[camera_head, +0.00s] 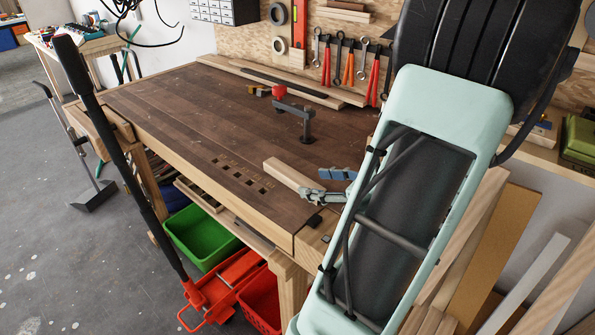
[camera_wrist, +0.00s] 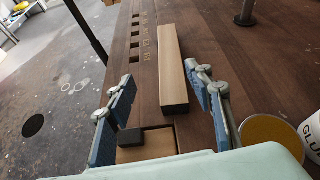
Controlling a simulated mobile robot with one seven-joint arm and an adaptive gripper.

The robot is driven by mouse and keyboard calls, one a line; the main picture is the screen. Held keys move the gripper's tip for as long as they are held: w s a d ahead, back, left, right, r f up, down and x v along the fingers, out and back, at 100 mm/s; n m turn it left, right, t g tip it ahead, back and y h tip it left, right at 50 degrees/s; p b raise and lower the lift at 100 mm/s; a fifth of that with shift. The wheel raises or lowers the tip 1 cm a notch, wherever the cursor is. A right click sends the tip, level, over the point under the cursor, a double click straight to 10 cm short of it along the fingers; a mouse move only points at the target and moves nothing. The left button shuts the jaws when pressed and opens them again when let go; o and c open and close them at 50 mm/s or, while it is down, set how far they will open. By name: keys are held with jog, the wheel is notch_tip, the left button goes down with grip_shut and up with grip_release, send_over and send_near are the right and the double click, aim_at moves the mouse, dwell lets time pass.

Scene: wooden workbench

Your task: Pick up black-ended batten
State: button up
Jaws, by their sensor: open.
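The black-ended batten (camera_head: 287,173) is a pale wooden bar lying flat on the brown workbench (camera_head: 190,110), near its front right corner. In the wrist view the batten (camera_wrist: 173,62) runs away from the camera, with its black end facing me. My gripper (camera_wrist: 162,82) is open, with blue pads on grey fingers. The batten's near end appears between the two fingers, closer to the right one. I cannot tell whether a finger touches it. In the head view my gripper (camera_head: 325,184) is at the batten's near end, partly hidden by my arm.
Square holes (camera_wrist: 139,35) line the bench to the left of the batten. A black clamp post (camera_head: 306,125) stands behind it. A glue can (camera_wrist: 268,135) is at the right in the wrist view. Long wooden strips (camera_head: 290,85) lie along the back. The bench's left part is clear.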

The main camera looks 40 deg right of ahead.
aim_at(295, 175)
jog(key=shift+w+d+f+m+h, duration=0.35)
jog(key=shift+d+f+m+h, duration=0.15)
jog(key=shift+m, duration=0.2)
jog(key=b+x, duration=0.1)
jog(key=x, duration=0.2)
jog(key=shift+w, duration=0.4)
jog(key=b+x, duration=0.1)
jog(key=x, duration=0.5)
jog(key=shift+r, duration=0.25)
jog(key=c, duration=1.3)
jog(key=shift+r, duration=0.1)
